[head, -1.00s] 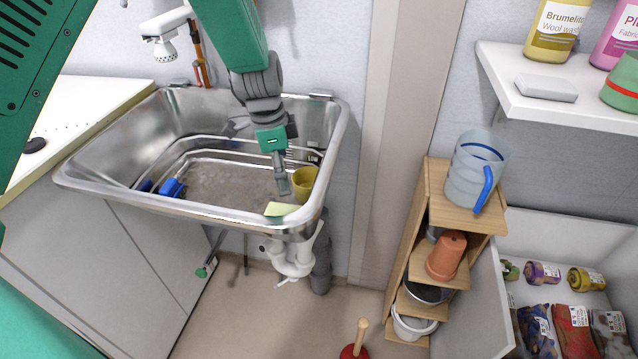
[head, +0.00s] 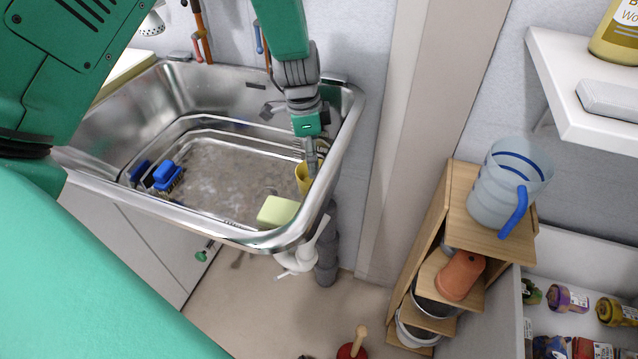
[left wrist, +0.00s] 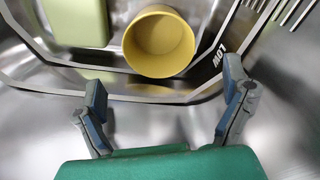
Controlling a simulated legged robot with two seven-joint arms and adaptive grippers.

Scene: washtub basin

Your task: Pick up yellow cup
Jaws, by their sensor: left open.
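The yellow cup (head: 303,178) stands in the right front part of the metal basin. In the left wrist view the yellow cup (left wrist: 159,42) shows its open mouth, ahead of my fingers. My left gripper (head: 311,165) reaches down into the basin close beside the cup and partly covers it. In the left wrist view my left gripper (left wrist: 165,105) has its two fingers spread wide with nothing between them. The cup lies just beyond the fingertips, not between them. My right gripper is not in view.
A pale green block (head: 278,211) sits near the basin's front rim, beside the cup; it also shows in the left wrist view (left wrist: 76,20). A blue brush (head: 167,176) lies at the basin's left. The basin's metal rim (head: 345,130) rises close to my gripper's right.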

